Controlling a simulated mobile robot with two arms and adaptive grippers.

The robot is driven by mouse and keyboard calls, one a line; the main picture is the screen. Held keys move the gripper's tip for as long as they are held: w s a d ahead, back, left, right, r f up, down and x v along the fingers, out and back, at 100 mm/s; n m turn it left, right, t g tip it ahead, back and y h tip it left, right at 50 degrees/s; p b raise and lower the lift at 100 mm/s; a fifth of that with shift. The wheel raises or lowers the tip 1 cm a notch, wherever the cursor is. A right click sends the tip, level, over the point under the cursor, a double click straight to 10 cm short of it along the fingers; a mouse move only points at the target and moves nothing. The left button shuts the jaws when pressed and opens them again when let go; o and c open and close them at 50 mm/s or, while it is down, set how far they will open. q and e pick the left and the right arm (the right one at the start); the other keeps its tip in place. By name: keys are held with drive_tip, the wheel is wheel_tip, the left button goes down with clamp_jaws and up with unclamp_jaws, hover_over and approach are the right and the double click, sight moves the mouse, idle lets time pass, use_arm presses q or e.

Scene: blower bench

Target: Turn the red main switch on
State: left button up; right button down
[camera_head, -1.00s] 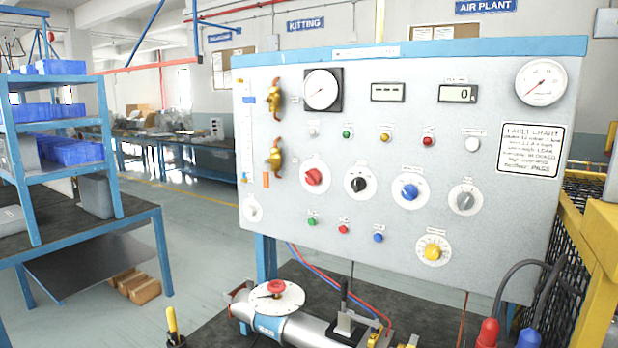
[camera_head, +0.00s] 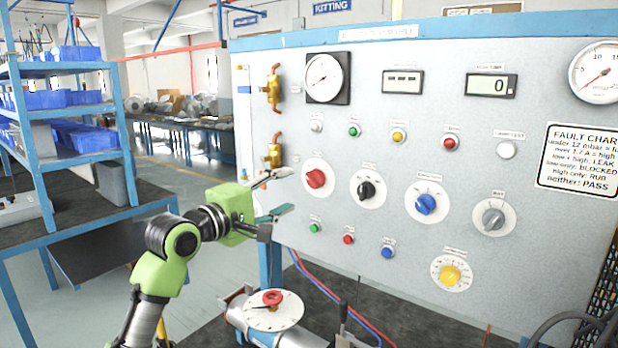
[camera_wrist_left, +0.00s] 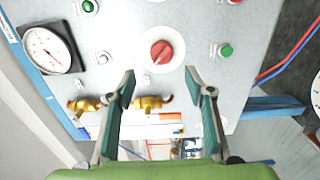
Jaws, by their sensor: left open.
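The red main switch (camera_head: 316,178) is a red rotary knob on a round white plate on the panel's left part. It also shows in the left wrist view (camera_wrist_left: 161,52), ahead of the fingers, upper middle. My left gripper (camera_head: 282,192) is open and empty, just left of and slightly below the switch in the head view. In the left wrist view its two fingers (camera_wrist_left: 166,84) are spread below the knob, with a gap to it. The knob's small label is too blurred to read. My right gripper is not in view.
Black (camera_head: 367,189), blue (camera_head: 426,204) and grey (camera_head: 492,219) knobs sit right of the switch. Small green (camera_head: 315,227) and red (camera_head: 348,239) buttons are below. Brass valves (camera_head: 274,90) line the panel's left edge. A motor with a white flange (camera_head: 274,312) stands below.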

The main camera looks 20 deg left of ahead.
sight(310, 181)
use_arm(q)
drive_tip(key=p+x, duration=0.1)
drive_tip(key=x, duration=0.3)
drive_tip(key=shift+w+d, duration=0.15)
drive_tip(key=shift+w, duration=0.15)
drive_tip(key=x, duration=0.3)
drive_tip(key=shift+w+f+p, duration=0.1)
drive_tip(key=shift+w+p, duration=0.1)
drive_tip(key=shift+p, duration=0.2)
drive_tip(key=shift+w+d+f, duration=0.1)
drive_tip(key=shift+w+d, duration=0.15)
drive_tip(key=shift+w, duration=0.45)
drive_tip(key=c, duration=1.1)
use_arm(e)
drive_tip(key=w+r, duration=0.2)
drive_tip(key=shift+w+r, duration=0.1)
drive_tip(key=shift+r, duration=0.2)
